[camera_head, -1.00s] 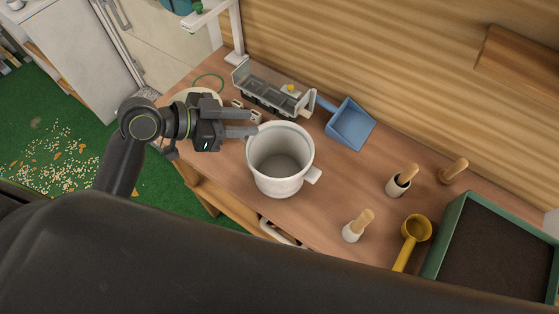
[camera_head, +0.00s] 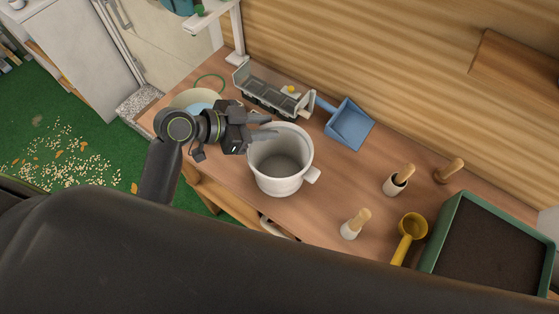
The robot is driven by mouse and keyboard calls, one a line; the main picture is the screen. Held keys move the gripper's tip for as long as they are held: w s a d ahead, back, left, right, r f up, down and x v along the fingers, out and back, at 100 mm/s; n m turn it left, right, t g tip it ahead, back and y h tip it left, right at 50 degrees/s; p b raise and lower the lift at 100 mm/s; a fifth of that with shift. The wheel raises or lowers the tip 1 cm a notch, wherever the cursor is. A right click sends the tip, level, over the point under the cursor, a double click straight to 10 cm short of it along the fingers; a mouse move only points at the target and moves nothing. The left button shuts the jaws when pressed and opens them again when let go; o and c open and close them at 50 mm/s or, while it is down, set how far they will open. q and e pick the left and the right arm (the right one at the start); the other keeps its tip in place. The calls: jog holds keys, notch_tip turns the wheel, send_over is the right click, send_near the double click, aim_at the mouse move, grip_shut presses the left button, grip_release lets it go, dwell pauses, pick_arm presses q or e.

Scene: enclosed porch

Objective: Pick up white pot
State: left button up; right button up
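The white pot (camera_head: 283,185) stands upright and open-topped on the wooden bench. It looks empty, and a short handle sticks out at its lower right. My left gripper (camera_head: 270,126) is at the pot's back-left rim with its two fingers apart, pointing right. The lower finger overlaps the rim in the picture. I cannot tell whether it touches the pot or is above it. My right gripper is not in view.
On the wooden bench (camera_head: 325,205) a grey tray (camera_head: 262,98) and a blue dustpan (camera_head: 350,125) lie behind the pot. Wooden-handled tools, a yellow scoop (camera_head: 412,228) and a green-rimmed soil box (camera_head: 455,215) are to the right. A pale round dish (camera_head: 185,100) is left.

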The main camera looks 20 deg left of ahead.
pick_arm(q)
grip_shut()
dwell(1.3)
